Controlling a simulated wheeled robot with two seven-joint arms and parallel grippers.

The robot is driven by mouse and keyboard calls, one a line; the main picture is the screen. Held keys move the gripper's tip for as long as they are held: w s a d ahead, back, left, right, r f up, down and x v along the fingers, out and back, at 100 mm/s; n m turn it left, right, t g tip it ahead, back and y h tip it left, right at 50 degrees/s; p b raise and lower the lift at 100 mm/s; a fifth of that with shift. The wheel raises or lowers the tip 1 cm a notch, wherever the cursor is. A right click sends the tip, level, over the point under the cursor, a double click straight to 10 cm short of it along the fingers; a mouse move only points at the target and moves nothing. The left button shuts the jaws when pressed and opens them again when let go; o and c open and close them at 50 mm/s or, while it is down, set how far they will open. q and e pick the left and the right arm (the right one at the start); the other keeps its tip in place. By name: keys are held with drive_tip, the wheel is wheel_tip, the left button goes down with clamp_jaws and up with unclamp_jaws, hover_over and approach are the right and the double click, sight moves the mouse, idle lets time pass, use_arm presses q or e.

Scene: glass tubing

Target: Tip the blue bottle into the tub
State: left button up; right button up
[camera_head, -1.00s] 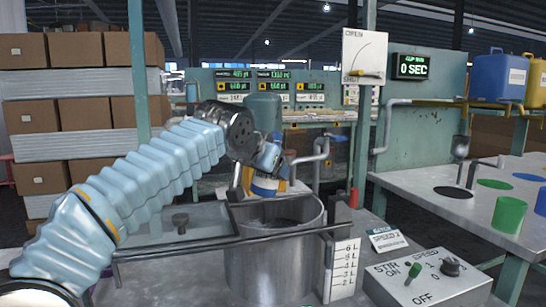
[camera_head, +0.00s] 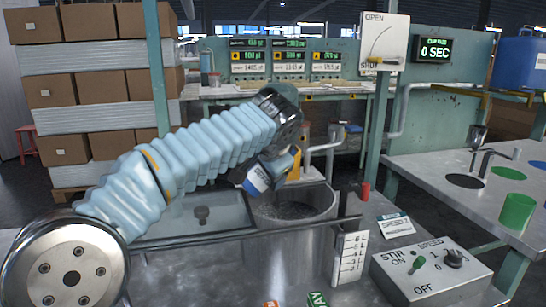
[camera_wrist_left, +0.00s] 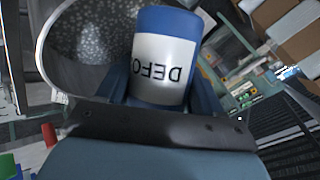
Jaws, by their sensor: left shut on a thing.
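My left gripper (camera_head: 270,165) is shut on the blue bottle (camera_head: 260,178), which has a white label. The bottle is strongly tilted, one blue end pointing down and left, above the near-left part of the tub's rim. In the left wrist view the bottle (camera_wrist_left: 166,60) shows upside-down letters between the fingers; whether its mouth is open, I cannot tell. The tub (camera_head: 285,250) is a round metal vessel below the gripper, with dark speckled contents. Its inside also shows in the wrist view (camera_wrist_left: 88,35), beside the bottle. I see no liquid flowing. My right gripper is out of view.
A metal rail (camera_head: 240,235) crosses before the tub, with a level scale (camera_head: 350,257) beside it. A control box (camera_head: 435,272) with switches stands at front right. A steel bench (camera_head: 450,205) with a green cup (camera_head: 517,212) is at right. Stacked boxes (camera_head: 90,95) stand at left.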

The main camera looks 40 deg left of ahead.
sight(266, 187)
use_arm(q)
drive_tip(key=shift+g+p, duration=0.3)
drive_tip(key=shift+s+a+f+m+g+y, duration=0.15)
drive_tip(key=shift+f+m+g+y, duration=0.25)
drive_tip(key=shift+f+g+y, duration=0.2)
drive_tip(key=shift+s+a+f+m+g+y, duration=0.1)
drive_tip(key=shift+f+m+g+y, duration=0.35)
drive_tip(key=shift+f, duration=0.2)
drive_tip(key=shift+d+f+m+g+y, duration=0.1)
drive_tip(key=shift+f+m+g+y, duration=0.45)
drive_tip(key=shift+f+g+y, duration=0.4)
drive_tip(key=shift+w+r+m+y, duration=0.1)
drive_tip(key=shift+m+y, duration=0.2)
drive_tip(key=shift+y, duration=0.3)
drive_tip(key=shift+w+d+r+m+g+y, duration=0.15)
drive_tip(key=shift+r+m+g+y, duration=0.45)
drive_tip(key=shift+r+g+y, duration=0.45)
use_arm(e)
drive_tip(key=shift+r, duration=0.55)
use_arm(q)
drive_tip(key=shift+d, duration=0.1)
